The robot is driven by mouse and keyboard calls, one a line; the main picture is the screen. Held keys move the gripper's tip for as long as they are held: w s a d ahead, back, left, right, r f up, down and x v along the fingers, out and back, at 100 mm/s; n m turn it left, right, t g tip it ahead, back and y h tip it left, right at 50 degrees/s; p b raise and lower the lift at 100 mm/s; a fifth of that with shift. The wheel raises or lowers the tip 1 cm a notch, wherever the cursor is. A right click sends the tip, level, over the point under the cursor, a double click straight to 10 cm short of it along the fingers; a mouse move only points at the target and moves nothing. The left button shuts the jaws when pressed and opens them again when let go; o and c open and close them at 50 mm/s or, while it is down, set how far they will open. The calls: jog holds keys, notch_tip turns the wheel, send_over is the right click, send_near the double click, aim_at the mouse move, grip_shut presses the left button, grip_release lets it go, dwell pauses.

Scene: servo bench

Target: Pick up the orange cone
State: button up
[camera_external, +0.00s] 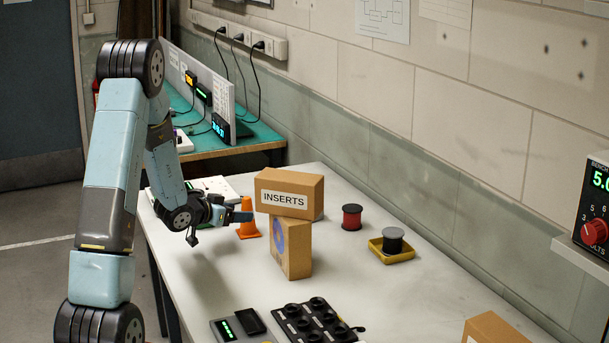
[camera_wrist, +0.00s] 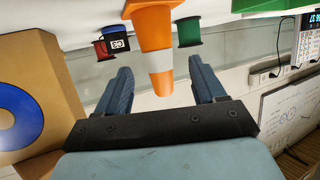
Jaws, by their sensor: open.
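The orange cone (camera_external: 249,231) stands upright on the white bench, just left of the cardboard boxes. In the external view my gripper (camera_external: 244,210) is at the cone's upper part and covers some of it. In the wrist view the cone (camera_wrist: 155,28), orange with a pale band, appears with its narrow end toward me. My gripper (camera_wrist: 160,65) is open, with one finger on each side of the cone's narrow end. Gaps show between the cone and both fingers. The cone's base is cut off at the top of the wrist view.
An INSERTS box (camera_external: 289,193) rests on another cardboard box (camera_external: 298,248), close right of the cone; the lower one's blue ring shows in the wrist view (camera_wrist: 14,118). A red spool (camera_external: 352,217) and yellow tray (camera_external: 377,250) stand farther right. A black holder (camera_external: 290,325) lies in front.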

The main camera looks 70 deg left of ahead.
jog(key=x, duration=0.4)
jog(key=shift+w, duration=0.35)
jog(key=c, duration=1.1)
jog(key=shift+o, duration=0.2)
jog(key=shift+r, duration=0.1)
